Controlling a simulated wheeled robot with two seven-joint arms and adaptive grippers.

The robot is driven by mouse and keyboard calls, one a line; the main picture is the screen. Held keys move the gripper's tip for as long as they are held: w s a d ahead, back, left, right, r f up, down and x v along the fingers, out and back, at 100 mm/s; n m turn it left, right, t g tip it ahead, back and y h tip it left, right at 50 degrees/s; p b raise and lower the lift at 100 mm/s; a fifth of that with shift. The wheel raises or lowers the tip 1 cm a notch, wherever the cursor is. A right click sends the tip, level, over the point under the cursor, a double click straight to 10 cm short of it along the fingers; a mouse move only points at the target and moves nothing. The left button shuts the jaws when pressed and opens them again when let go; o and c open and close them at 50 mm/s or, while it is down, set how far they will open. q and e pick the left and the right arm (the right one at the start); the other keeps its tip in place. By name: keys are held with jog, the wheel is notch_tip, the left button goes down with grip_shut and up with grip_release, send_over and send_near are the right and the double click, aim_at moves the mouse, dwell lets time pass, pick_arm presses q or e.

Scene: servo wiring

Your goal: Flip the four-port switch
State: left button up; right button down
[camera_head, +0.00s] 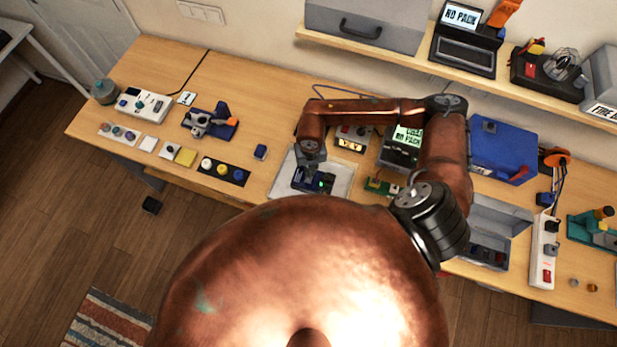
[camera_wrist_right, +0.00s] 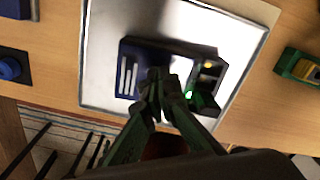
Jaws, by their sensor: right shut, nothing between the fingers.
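A small dark blue and black device, which looks like the four-port switch (camera_head: 316,183), lies on a pale metal plate (camera_head: 343,172) on the bench. In the right wrist view the device (camera_wrist_right: 135,55) shows white slots on its left part, and a lit green light and a yellowish spot on its right part. My right gripper (camera_wrist_right: 160,82) is shut and empty, with its dark green fingertips over the middle of the device. They hide part of its face, and I cannot tell whether they touch it. In the head view the right gripper (camera_head: 307,168) reaches down at the device. My left gripper is not in view.
A small green board (camera_head: 380,187) lies right of the plate. A blue box (camera_head: 503,150), an open grey box (camera_head: 495,225) and a power strip (camera_head: 545,250) stand farther right. A small blue block (camera_head: 260,152) sits left of the plate. Bare wood shows left of the plate.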

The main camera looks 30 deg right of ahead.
jog(key=shift+r+p, duration=2)
jog(key=shift+r, duration=1.45)
jog(key=shift+a, duration=0.1)
